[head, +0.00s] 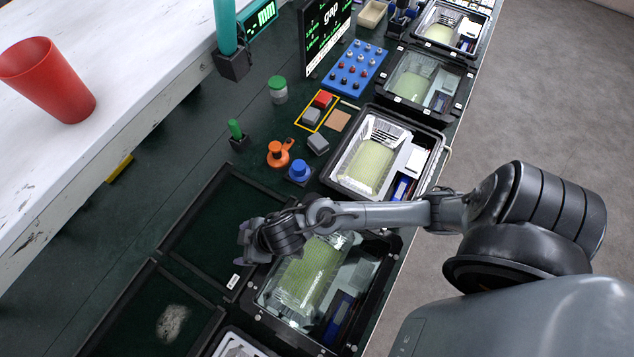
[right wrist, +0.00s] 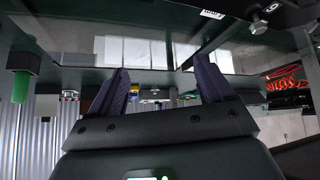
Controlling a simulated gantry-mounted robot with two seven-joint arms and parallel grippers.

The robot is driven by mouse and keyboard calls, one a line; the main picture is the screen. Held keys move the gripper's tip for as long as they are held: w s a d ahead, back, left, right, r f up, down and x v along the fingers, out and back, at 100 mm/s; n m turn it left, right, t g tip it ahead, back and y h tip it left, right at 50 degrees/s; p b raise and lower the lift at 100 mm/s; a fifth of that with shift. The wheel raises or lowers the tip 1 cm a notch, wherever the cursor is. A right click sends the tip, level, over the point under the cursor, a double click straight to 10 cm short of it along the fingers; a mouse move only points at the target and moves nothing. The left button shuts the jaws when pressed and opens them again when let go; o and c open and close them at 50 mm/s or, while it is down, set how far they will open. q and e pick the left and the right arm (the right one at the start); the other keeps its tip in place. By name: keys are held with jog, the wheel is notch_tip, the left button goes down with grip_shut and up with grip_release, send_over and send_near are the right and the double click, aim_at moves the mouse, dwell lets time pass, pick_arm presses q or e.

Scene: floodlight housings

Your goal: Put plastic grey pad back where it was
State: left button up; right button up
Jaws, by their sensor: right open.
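A grey pad (head: 318,143) lies on the dark green bench, just outside the yellow outlined square (head: 300,127). Another grey pad (head: 311,117) and a red pad (head: 322,100) sit inside that outline. I cannot tell which grey pad the task means. My right gripper (head: 243,232) is over the near dark tray, beside the floodlight housing and well apart from the grey pads. In the right wrist view, its two dark fingers (right wrist: 160,85) are spread with nothing held between them. My left gripper is not in view.
A blue button (head: 299,170), an orange part (head: 279,153), a green stub (head: 236,131) and a tan square (head: 338,120) stand around the pads. Open housings (head: 436,160) line the right edge. A red cup (head: 50,80) stands on the white table. The dark tray (head: 190,213) looks empty.

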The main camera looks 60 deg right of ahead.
jog(key=s+d+m+g+h, duration=0.1)
jog(key=s+d, duration=0.2)
jog(key=s, duration=0.1)
jog(key=s+d+r+m+g+h, duration=0.1)
jog(key=s+d, duration=0.3)
jog(key=s, duration=0.1)
jog(key=s+d+r+m+g, duration=0.1)
jog(key=s+d, duration=0.3)
jog(key=s, duration=0.1)
jog(key=shift+s+g+h, duration=0.25)
jog(key=shift+g+h, duration=0.05)
jog(key=shift+h, duration=0.1)
notch_tip(320, 180, up, 27)
jog(key=p, duration=2.7)
